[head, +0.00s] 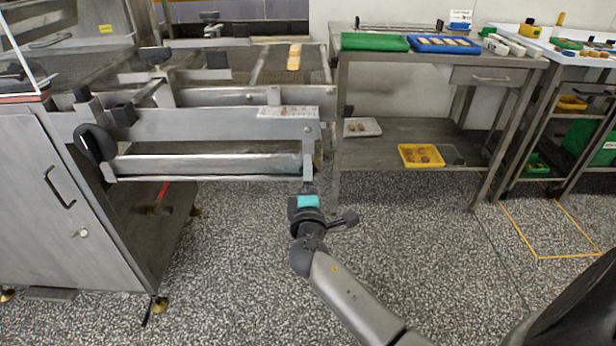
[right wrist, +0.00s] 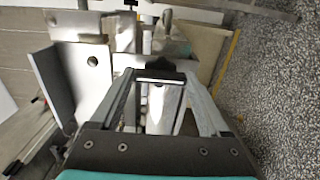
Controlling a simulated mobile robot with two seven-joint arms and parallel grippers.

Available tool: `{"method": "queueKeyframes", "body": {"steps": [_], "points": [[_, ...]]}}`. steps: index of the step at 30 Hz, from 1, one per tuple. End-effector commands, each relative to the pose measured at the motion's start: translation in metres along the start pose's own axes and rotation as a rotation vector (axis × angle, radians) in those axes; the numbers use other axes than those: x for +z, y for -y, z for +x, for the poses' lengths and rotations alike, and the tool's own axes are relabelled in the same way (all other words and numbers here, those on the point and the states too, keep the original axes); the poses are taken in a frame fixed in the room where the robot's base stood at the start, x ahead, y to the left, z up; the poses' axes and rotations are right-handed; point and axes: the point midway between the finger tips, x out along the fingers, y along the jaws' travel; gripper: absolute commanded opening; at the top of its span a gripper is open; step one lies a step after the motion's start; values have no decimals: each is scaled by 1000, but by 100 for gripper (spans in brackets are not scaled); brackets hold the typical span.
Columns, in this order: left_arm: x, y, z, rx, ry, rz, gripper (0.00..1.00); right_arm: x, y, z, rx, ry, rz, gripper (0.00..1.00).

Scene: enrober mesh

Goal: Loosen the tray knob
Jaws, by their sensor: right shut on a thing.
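The long metal tray (head: 205,167) sits under the conveyor on the machine's front side. My right gripper (head: 308,178) is at the tray's right end, reaching up from below. In the right wrist view my right gripper (right wrist: 160,80) has both fingers closing in on a small dark part (right wrist: 160,76), which looks like the tray knob. In the head view the knob is hidden by the gripper. I cannot tell from these frames whether the knob has turned. My left gripper is in neither view.
A black handwheel (head: 95,143) is on the machine's left front. A steel table (head: 440,58) stands to the right, with a yellow tray (head: 421,155) on its lower shelf. The speckled floor (head: 240,260) in front is clear.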

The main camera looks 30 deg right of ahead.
Motion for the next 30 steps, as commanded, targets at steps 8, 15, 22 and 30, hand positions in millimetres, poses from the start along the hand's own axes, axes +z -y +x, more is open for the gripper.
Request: {"method": "queueKeyframes", "body": {"steps": [8, 15, 22, 30], "points": [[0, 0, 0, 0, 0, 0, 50, 0, 1, 0, -1, -1, -2, 91], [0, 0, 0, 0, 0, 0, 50, 0, 0, 0, -1, 0, 1, 100], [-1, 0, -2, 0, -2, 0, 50, 0, 0, -9, -2, -1, 2, 100], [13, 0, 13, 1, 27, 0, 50, 0, 0, -58, -5, -1, 2, 100]]}}
